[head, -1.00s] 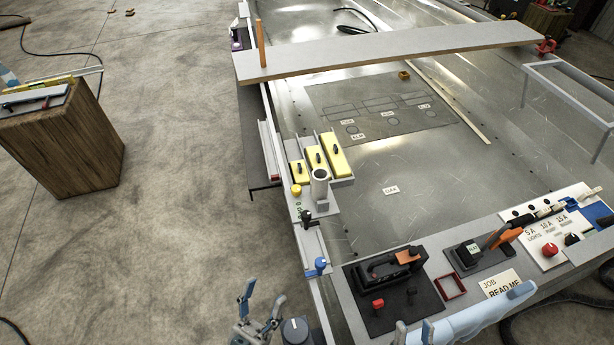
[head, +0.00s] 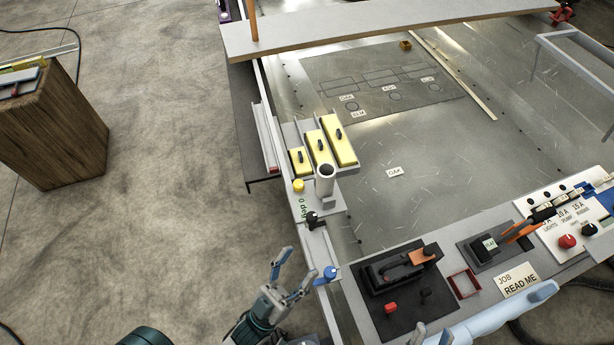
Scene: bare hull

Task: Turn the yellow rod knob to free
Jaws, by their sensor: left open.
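The yellow knob (head: 298,185) is a small round knob on a grey bracket (head: 330,204) on the hull's left edge, beside an upright grey tube (head: 324,181). Which way the knob is turned is too small to tell. My left gripper (head: 300,261) is open and empty, below the knob in the picture and close to a blue knob (head: 331,272). It is apart from the yellow knob.
A black knob (head: 312,219) and a "0 deg" label lie between my left gripper and the yellow knob. Yellow blocks (head: 318,147) stand just behind it. A black tool tray (head: 402,290) is to the right.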

